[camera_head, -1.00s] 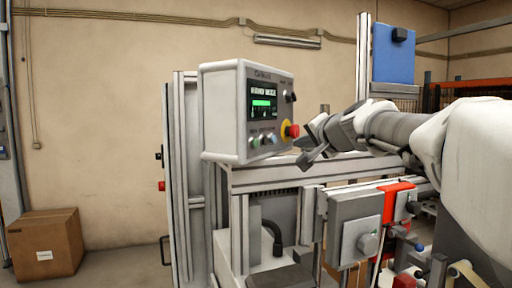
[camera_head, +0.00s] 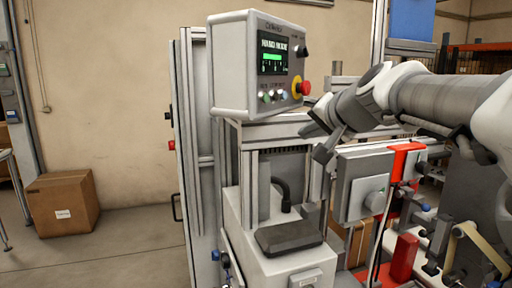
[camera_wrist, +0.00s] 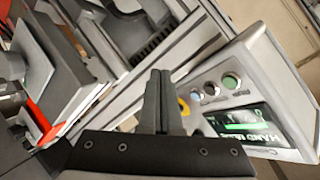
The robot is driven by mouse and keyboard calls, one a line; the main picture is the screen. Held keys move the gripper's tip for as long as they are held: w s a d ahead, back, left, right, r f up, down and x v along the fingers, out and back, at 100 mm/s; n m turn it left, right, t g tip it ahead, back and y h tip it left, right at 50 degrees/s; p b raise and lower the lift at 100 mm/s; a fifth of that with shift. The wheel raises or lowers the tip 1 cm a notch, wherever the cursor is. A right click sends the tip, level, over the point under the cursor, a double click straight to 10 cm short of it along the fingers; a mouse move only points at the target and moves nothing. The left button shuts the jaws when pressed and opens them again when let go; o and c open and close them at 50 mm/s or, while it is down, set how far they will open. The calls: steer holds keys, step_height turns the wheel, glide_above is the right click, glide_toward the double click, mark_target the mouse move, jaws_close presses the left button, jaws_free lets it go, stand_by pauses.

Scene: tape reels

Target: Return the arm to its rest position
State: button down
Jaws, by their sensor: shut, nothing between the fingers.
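My gripper (camera_head: 322,140) is in the middle of the head view, just right of and below the control box (camera_head: 256,68). Its fingers are together and empty. My arm reaches in from the right edge. In the wrist view my gripper (camera_wrist: 163,92) shows its two fingers side by side with no gap. The control box (camera_wrist: 262,85) is right of them there, with a green-lit screen, several buttons and a yellow ring partly hidden by the fingers. I cannot tell whether the fingers touch anything.
Below my gripper stands a grey machine with a dark flat pad (camera_head: 289,237). A grey box with a knob (camera_head: 363,184) and a red bracket (camera_head: 405,160) are close under my arm. A cardboard box (camera_head: 61,203) is on the floor at left, with bare floor beside it.

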steer(key=s+d+f+n+g+h, duration=0.1)
steer(key=s+f+n+g, duration=0.2)
steer(key=s+f, duration=0.8)
steer(key=s+d+f+n+g+h, duration=0.1)
steer(key=s+f+n+g+h, duration=0.1)
steer(key=s+f, duration=1)
steer(key=s+n+g, duration=0.1)
steer(key=s, duration=0.2)
steer(key=shift+s+d+g+h, duration=0.3)
steer(key=shift+s+d+g, duration=0.05)
steer(key=shift+s+g, duration=0.05)
